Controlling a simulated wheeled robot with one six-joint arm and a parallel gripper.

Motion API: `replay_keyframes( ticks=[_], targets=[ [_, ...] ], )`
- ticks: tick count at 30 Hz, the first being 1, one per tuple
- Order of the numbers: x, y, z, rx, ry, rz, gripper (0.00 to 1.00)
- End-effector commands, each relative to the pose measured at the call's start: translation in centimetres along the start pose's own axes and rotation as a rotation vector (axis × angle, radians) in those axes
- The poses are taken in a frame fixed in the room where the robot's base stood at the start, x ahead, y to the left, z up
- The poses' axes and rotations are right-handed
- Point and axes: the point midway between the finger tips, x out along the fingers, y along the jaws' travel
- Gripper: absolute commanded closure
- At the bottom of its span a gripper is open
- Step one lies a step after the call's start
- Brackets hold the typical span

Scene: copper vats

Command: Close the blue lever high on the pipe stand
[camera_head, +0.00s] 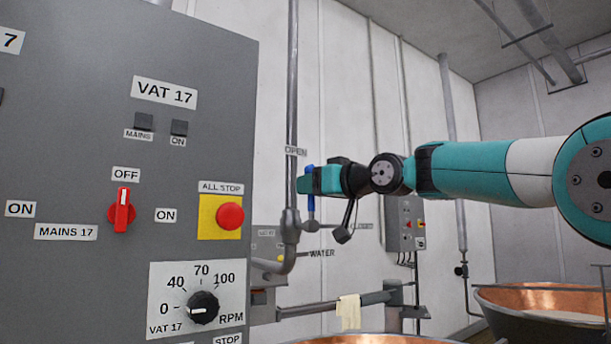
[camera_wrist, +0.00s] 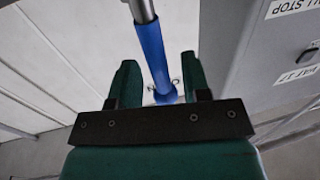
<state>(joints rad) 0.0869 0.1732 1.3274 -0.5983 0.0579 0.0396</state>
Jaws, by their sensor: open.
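The blue lever (camera_head: 311,203) stands upright on its valve beside the grey vertical pipe (camera_head: 292,90). Its upper end is near the OPEN label (camera_head: 295,152); the CLOSED label (camera_head: 361,226) is lower and to the right. My gripper (camera_head: 303,181) is at the lever's upper part, which it partly hides in the head view. In the wrist view the blue lever (camera_wrist: 154,58) runs between the two green fingers of my gripper (camera_wrist: 158,64). The fingers are open, with gaps visible on both sides of the lever.
A large grey control panel (camera_head: 70,150) with switches and an ALL STOP button (camera_head: 230,216) stands close on the left. A WATER label (camera_head: 322,253) is below the valve. A wall box (camera_head: 405,222) is behind my arm. A copper vat (camera_head: 545,300) stands at lower right.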

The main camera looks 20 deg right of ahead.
Motion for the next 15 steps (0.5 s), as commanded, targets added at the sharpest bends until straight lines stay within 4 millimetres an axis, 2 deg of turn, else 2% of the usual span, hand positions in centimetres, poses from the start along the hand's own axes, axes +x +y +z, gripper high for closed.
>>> replay_keyframes(
  ticks=[1,6,15],
  targets=[
    [0.8,-0.1,-0.4,0.001,-0.001,-0.003,0.57],
    [2.4,-0.1,-0.2,0.000,-0.001,-0.002,0.57],
    [2.8,0.0,0.0,-0.001,0.000,0.000,0.57]
  ],
)
